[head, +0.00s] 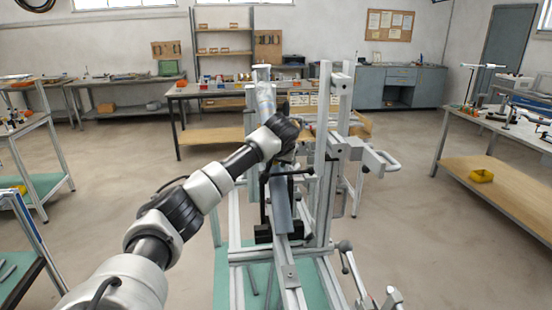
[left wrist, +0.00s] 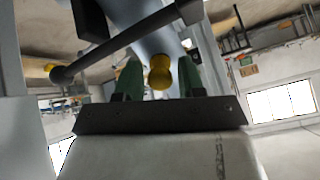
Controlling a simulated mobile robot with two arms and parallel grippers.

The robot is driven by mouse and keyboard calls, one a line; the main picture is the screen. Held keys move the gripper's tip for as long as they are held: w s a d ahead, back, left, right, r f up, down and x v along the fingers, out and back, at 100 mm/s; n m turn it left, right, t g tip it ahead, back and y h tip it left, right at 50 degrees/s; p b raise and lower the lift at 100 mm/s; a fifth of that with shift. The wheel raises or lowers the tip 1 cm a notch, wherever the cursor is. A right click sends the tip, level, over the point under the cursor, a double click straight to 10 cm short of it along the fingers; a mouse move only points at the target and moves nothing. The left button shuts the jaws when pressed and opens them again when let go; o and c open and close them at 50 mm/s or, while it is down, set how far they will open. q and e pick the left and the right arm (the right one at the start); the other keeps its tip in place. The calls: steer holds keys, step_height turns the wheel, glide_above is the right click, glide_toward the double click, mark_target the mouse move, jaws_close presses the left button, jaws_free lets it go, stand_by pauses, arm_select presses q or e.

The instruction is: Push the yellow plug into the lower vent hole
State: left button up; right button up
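The yellow plug (left wrist: 160,72) shows in the left wrist view, between the two dark green fingers of my left gripper (left wrist: 160,82). A narrow gap shows on each side of it, so the fingers look open around it and not closed on it. A blue-grey tube (left wrist: 140,14) lies just beyond the plug. I cannot tell whether the plug touches it, and no vent hole can be made out. In the head view my left wrist (head: 284,132) is at the jig and hides the fingers and plug. My right gripper is in neither view.
The upright metal jig (head: 326,150) stands close around my left wrist, with a blue-grey tube (head: 281,205) in it. A black bar (left wrist: 115,48) crosses near the fingers. Clamp handles (head: 380,160) stick out right. Open floor (head: 410,210) lies between jig and right bench (head: 500,190).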

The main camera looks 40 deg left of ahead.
arm_select(q)
steer(key=shift+o, duration=1.2)
steer(key=b+v, duration=0.2)
steer(key=v, duration=0.8)
steer(key=shift+s+d+r, duration=0.2)
steer(key=shift+r, duration=0.1)
steer(key=shift+a, duration=0.1)
